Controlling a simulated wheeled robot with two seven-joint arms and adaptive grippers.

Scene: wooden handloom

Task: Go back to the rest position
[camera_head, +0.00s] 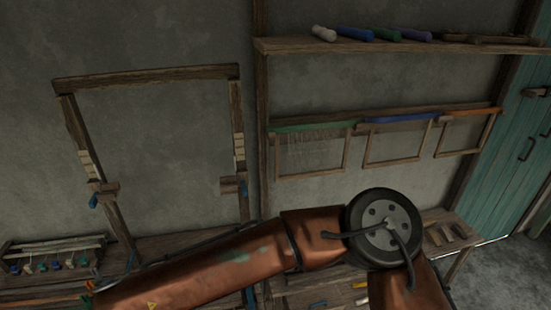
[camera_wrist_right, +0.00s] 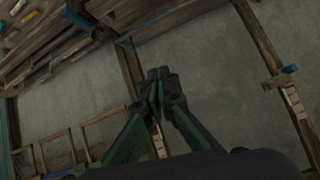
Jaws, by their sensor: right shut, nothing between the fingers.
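My right gripper (camera_wrist_right: 158,78) shows in the right wrist view with its dark fingertips together and nothing between them. It is in front of the grey wall (camera_wrist_right: 205,60), and no object touches its tips. In the head view a rusty orange arm of mine (camera_head: 200,272) crosses the lower middle, with a round dark joint (camera_head: 384,229) at its right end. Neither gripper shows in the head view. My left gripper is out of sight.
The loom's wooden frame (camera_head: 150,77) stands at left, with a rack of small bobbins (camera_head: 55,262) below. Several small frames (camera_head: 312,155) hang under a shelf (camera_head: 400,45) holding coloured rolls. A bench (camera_head: 445,232) and teal door (camera_head: 510,130) are at right. My arm hides part of the bench area.

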